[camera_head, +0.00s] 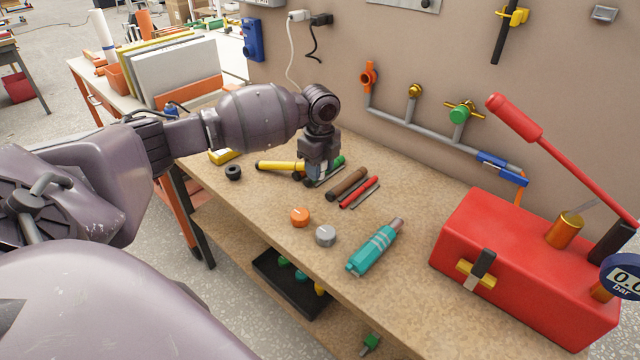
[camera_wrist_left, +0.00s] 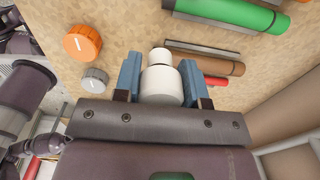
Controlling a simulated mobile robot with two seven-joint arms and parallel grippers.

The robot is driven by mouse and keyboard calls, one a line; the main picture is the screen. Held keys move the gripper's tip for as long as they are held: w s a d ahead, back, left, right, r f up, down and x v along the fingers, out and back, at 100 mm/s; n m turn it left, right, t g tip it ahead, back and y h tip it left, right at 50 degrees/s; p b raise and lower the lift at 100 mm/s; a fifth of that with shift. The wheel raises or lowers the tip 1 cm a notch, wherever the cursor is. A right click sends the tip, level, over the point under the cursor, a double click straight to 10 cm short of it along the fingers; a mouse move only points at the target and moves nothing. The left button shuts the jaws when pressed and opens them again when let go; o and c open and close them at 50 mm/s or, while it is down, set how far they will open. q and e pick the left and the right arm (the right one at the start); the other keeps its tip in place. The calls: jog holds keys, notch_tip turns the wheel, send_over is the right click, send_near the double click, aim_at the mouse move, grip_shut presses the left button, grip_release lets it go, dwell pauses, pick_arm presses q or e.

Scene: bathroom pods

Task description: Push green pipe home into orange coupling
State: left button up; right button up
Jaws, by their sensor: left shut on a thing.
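The green pipe (camera_head: 338,161) lies on the workbench, mostly hidden behind my left gripper (camera_head: 315,180) in the head view. In the left wrist view the green pipe (camera_wrist_left: 232,12) lies on a grey strip beyond the fingertips, apart from them. My left gripper (camera_wrist_left: 161,82) has blue fingers shut on a white stepped cylinder (camera_wrist_left: 161,84). My right gripper is not in view.
A brown rod (camera_head: 347,184) and a red rod (camera_head: 359,192) lie beside the gripper. A yellow tool (camera_head: 280,166), grey cap (camera_head: 325,236) and teal bottle (camera_head: 372,250) are also on the bench. A red pump box (camera_head: 520,270) fills the right. The bench front is fairly clear.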

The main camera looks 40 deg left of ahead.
aim_at(320, 194)
pick_arm(q)
jog(key=shift+f+b, duration=0.35)
jog(key=shift+f, duration=2.3)
jog(key=shift+f, duration=0.15)
jog(key=o, duration=1.1)
